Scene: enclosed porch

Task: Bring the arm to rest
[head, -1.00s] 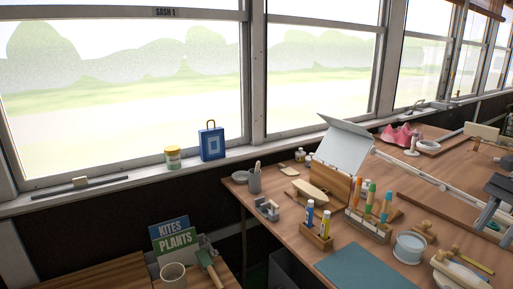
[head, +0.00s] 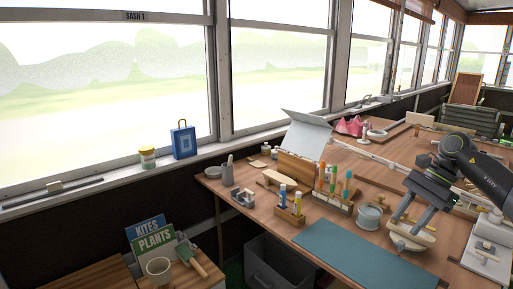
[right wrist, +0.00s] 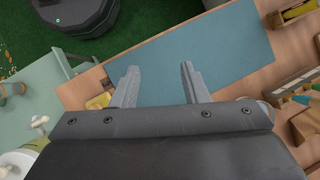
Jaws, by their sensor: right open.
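My right gripper (head: 409,222) shows at the right of the head view, over the right part of the workbench (head: 330,219). Its two grey fingers point down and are apart, with nothing between them. In the right wrist view the open fingers (right wrist: 159,72) show against a blue-green mat (right wrist: 215,50). In the head view the mat (head: 365,255) lies at the bench's front edge, left of the gripper. My left gripper is not in view.
A clear round jar (head: 368,217) stands just left of my right gripper. A marker rack (head: 331,201) and a small wooden holder (head: 290,217) stand farther left. A dark bin (head: 277,265) sits below the bench. The mat is bare.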

